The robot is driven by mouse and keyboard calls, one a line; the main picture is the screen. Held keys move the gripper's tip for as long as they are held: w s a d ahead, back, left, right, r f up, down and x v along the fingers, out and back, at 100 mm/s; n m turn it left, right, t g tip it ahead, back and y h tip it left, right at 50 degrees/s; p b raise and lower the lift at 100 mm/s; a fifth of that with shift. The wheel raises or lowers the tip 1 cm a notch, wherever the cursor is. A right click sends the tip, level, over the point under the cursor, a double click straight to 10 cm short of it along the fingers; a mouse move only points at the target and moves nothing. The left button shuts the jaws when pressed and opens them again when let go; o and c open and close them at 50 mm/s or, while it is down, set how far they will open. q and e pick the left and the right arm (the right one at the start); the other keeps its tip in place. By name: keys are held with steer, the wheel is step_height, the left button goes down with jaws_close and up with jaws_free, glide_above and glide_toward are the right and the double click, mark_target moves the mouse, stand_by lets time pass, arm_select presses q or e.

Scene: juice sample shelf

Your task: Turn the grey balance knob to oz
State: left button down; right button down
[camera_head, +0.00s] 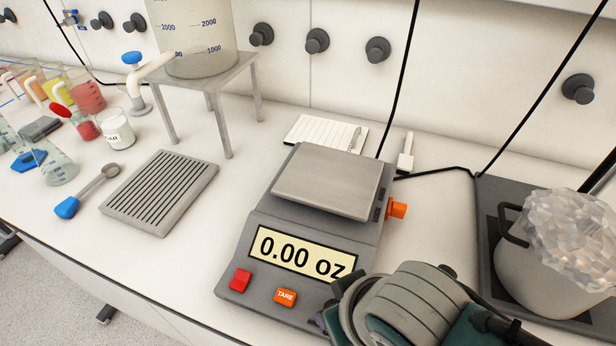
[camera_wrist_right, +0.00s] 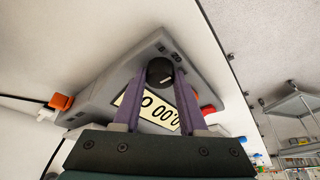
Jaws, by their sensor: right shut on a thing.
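The grey balance (camera_head: 310,232) stands on the bench with a bare metal pan. Its display (camera_head: 300,252) reads 0.00 oz. The dark grey knob (camera_wrist_right: 159,71) shows in the right wrist view on the balance's side, with small printed marks beside it. My right gripper (camera_wrist_right: 158,80) is shut on the knob, its purple fingers on either side. In the head view my right wrist covers the balance's front right corner, and the knob is hidden there. My left gripper is not in view.
A red button (camera_head: 240,280) and an orange TARE button (camera_head: 285,297) are on the balance's front. An orange plug (camera_head: 398,209) sticks out of its right side. A pot of clear chunks (camera_head: 555,265) stands at right, and a slotted grey plate (camera_head: 160,190) lies at left.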

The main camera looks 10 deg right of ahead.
stand_by(0.4)
steer(key=c, duration=0.7)
jaws_free()
steer(key=shift+c, duration=0.2)
steer(key=p+v, duration=0.3)
steer(key=v, duration=0.7)
steer(key=shift+a, duration=0.1)
steer(key=s+d+r, duration=0.7)
steer(key=d+r, duration=0.1)
steer(key=r, duration=0.2)
step_height(320, 180, up, 26)
steer(key=p, duration=2.6)
steer(key=shift+s+d+r+g+h, duration=0.2)
steer(key=shift+s+r+g+h, duration=0.05)
steer(key=shift+s+g+h, duration=0.2)
